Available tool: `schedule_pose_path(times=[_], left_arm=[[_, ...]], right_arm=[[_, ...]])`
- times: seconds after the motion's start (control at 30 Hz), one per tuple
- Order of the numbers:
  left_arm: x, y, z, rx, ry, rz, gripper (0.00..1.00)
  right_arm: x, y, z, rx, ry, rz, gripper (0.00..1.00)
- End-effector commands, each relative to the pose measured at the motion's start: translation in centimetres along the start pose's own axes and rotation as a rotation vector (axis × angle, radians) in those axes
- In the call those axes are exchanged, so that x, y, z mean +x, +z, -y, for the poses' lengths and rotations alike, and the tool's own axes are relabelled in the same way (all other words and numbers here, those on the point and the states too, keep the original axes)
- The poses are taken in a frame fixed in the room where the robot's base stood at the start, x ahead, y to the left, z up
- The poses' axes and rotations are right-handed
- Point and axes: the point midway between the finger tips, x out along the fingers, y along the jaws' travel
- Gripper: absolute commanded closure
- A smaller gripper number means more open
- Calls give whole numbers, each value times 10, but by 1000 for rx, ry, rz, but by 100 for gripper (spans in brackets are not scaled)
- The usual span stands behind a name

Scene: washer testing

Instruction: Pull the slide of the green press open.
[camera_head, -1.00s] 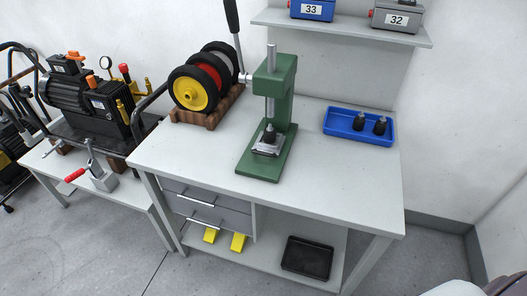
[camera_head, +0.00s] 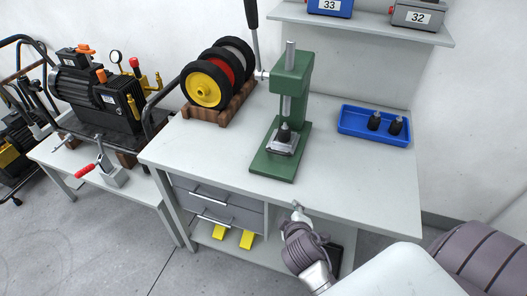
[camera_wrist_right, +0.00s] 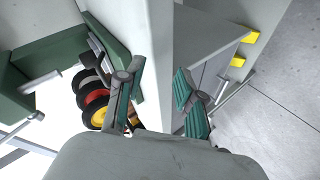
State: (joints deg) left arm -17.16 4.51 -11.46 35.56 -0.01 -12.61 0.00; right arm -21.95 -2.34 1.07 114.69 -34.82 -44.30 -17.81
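The green press (camera_head: 292,85) stands upright on the light grey workbench. Its slide (camera_head: 283,146), a small silver plate, sits low on the green base with a dark pointed part on it. The press's black lever handle (camera_head: 251,14) points up on its left side. My right gripper (camera_head: 298,210) is in front of the bench's front edge, below and apart from the press. In the right wrist view the two teal-padded fingers (camera_wrist_right: 160,75) stand apart with nothing held between them. My left gripper is not in view.
A blue tray (camera_head: 350,129) with two dark parts lies right of the press. A wooden rack (camera_head: 205,118) of wheels stands to its left. Drawers with bar handles (camera_head: 212,196) are under the bench top. The bench top before the press is clear.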

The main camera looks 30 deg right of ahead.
Motion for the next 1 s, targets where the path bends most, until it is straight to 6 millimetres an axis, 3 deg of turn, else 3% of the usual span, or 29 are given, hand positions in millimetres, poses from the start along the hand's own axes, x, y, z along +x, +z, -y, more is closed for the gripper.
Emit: schedule_pose_path(times=[0.03,0.2,0.4,0.57,0.77,1.0], left_arm=[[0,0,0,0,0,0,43],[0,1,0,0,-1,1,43],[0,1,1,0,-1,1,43],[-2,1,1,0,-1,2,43],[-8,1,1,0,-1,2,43],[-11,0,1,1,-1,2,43]], right_arm=[[0,-9,-19,-39,65,-20,63],[10,-33,-49,-240,230,-92,63],[14,-57,-64,-436,351,-149,63],[22,-65,-68,-488,378,-165,63],[52,-74,-80,-487,378,-165,63],[100,-86,-96,-483,377,-165,63]])
